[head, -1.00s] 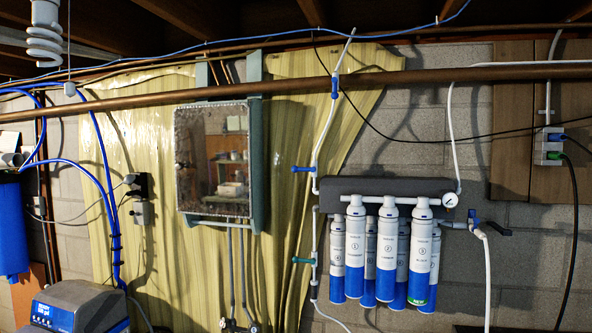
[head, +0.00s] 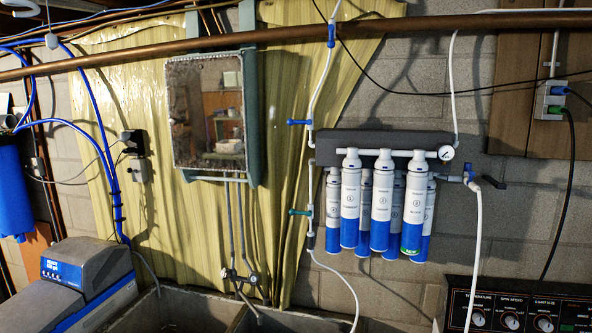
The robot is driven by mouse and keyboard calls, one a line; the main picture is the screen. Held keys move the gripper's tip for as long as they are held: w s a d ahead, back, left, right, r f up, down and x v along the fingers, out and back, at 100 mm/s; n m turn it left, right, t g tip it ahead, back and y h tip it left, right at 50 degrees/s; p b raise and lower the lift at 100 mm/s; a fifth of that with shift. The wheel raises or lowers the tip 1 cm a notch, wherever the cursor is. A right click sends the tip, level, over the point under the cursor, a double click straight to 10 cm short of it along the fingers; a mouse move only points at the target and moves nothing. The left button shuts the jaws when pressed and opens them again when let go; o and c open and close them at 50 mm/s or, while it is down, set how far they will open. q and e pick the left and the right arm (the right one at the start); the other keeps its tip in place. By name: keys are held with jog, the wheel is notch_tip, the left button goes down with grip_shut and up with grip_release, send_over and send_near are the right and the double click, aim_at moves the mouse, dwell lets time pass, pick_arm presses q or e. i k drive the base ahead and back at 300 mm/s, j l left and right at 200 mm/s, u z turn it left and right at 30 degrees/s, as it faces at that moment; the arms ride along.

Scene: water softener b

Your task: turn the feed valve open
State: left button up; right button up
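Several valves show in the head view, and I cannot tell which one is the feed valve. A blue-handled valve (head: 299,122) sits on the white vertical pipe left of the filter bank, its handle pointing left. A teal-handled valve (head: 299,212) sits lower on the same pipe line, its handle also pointing left. A blue valve (head: 469,172) with a dark lever (head: 489,182) is at the right end of the filter bank, above a white hose. Neither of my grippers is in view.
White and blue filter cartridges (head: 379,210) hang under a dark bracket with a gauge (head: 446,153). Below are a concrete sink (head: 180,312) with a tap (head: 240,277), a softener unit (head: 85,280) at left and a dark control panel (head: 520,305) at right. A mirrored cabinet (head: 208,115) hangs left.

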aim_at(290, 121)
jog(key=i+j+z, duration=0.15)
jog(key=j, duration=0.15)
jog(key=i+j+z, duration=0.15)
jog(key=j, duration=0.15)
jog(key=i+j+z, duration=0.1)
jog(key=j, duration=0.25)
jog(key=i+j+z, duration=0.15)
jog(key=j, duration=0.2)
jog(key=k, duration=0.05)
